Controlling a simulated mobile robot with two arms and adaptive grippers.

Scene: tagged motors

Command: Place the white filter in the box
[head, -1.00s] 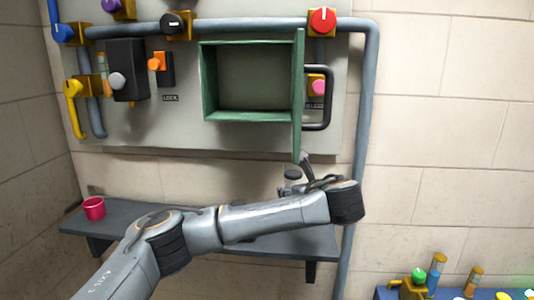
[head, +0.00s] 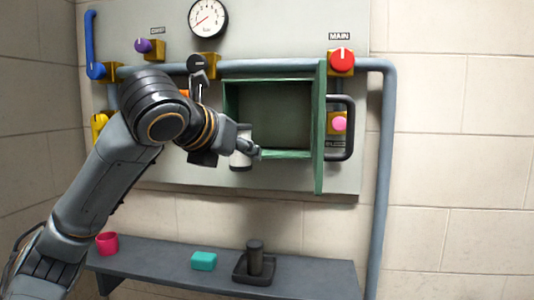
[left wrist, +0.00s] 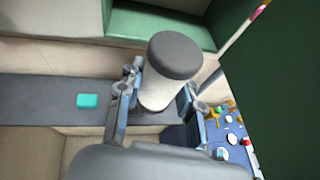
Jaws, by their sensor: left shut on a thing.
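The white filter (left wrist: 157,94), a white cylinder with a dark grey cap, is between the fingers of my left gripper (left wrist: 160,97) in the left wrist view. My left gripper (head: 250,148) is shut on it; in the head view the filter (head: 240,148) is partly hidden by the fingers. The green box (head: 283,155) is mounted on the wall panel, its front open and its inside empty. Its door (head: 320,130) stands swung out on the right side. The filter is at the box's lower left, outside it. My right gripper is not in view.
The grey shelf (head: 320,279) below carries a pink cup (head: 107,243), a teal block (head: 204,260) and a black tray with a dark cylinder (head: 255,258). Knobs and a pipe (head: 384,180) surround the box. The open door (left wrist: 285,80) is close on the right in the left wrist view.

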